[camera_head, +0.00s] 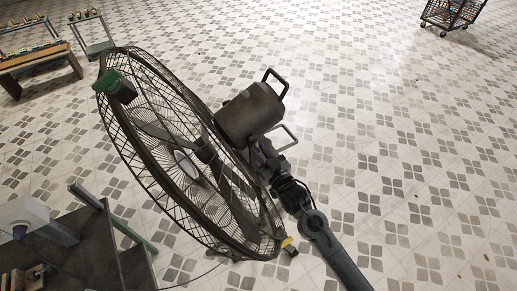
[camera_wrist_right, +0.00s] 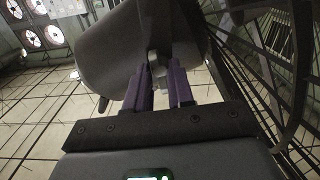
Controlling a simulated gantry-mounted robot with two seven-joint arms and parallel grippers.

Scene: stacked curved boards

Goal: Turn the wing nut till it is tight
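A large dark floor fan with a round wire cage (camera_head: 150,165) and a dark motor housing (camera_head: 250,113) stands tilted in the middle of the head view. In the right wrist view the motor housing (camera_wrist_right: 103,55) fills the upper middle. A small grey piece below it, which looks like the wing nut (camera_wrist_right: 158,62), sits between my purple fingertips. My right gripper (camera_wrist_right: 158,75) has its fingers close together with this piece between them, seemingly shut on it. In the head view my right gripper (camera_head: 262,158) is just below the motor housing, behind the cage. My left gripper is not in view.
The cage (camera_wrist_right: 265,85) runs close along the right of my right gripper. A dark stand with grey equipment (camera_head: 75,250) is at the lower left. A wooden bench (camera_head: 38,60) and a wheeled cart (camera_head: 452,15) stand far back. The tiled floor at right is clear.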

